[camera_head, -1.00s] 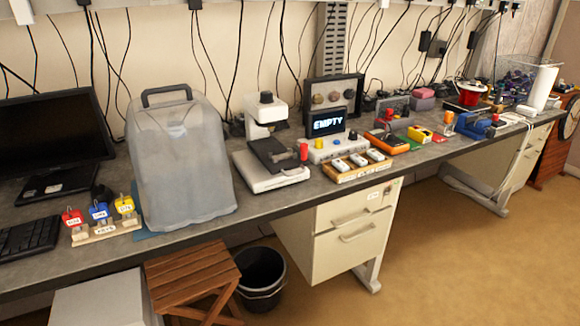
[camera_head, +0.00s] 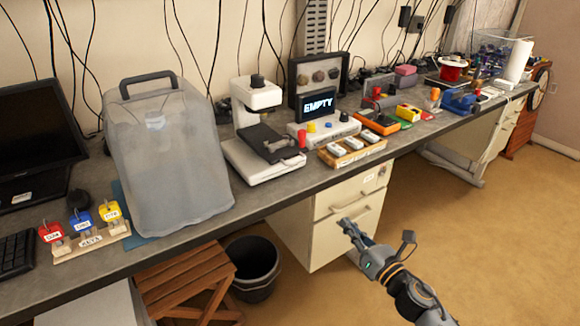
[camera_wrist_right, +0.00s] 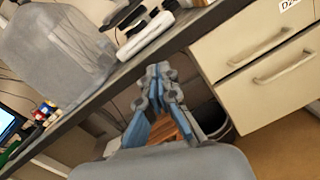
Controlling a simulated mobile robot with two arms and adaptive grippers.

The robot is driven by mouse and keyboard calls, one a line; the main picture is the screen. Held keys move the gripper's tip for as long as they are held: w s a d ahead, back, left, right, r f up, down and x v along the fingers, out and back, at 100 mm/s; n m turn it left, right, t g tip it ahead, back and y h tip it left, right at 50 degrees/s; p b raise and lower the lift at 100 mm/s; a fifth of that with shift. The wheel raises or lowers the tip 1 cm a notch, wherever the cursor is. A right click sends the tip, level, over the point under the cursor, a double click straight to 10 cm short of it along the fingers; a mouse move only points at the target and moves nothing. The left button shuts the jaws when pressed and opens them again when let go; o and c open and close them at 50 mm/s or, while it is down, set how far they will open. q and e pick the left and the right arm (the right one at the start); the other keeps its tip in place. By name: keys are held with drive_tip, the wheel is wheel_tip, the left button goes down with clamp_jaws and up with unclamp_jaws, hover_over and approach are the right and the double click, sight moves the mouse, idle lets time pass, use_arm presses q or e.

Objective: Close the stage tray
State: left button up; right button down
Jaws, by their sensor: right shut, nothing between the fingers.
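The stage tray (camera_head: 270,143) is a dark slab jutting from the front of a white microscope-like device (camera_head: 258,98) on the bench. It sits above the device's white base (camera_head: 262,163), with a small light piece on top. My right gripper (camera_head: 345,223) is shut and empty, below and to the right of the tray, in front of the drawer cabinet and apart from everything. In the right wrist view its fingers (camera_wrist_right: 158,70) are together below the bench edge, and the white base (camera_wrist_right: 146,36) shows above them. My left gripper is not in view.
A large translucent jug-shaped cover (camera_head: 165,165) stands left of the device. The bench edge lies between my right gripper and the device. A stool (camera_head: 190,285) and bin (camera_head: 253,268) stand below.

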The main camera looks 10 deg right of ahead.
drive_tip(key=a+r+n+y, duration=0.2)
drive_tip(key=a+r+n, duration=0.25)
drive_tip(key=r, duration=0.35)
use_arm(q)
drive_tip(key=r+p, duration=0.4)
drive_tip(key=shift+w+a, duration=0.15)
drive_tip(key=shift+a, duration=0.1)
use_arm(e)
drive_tip(key=d+x, duration=0.1)
drive_tip(key=x, duration=1.2)
drive_tip(key=shift+w+r+n+t, duration=0.2)
drive_tip(key=shift+w+n+t, duration=0.15)
drive_tip(key=shift+t, duration=0.05)
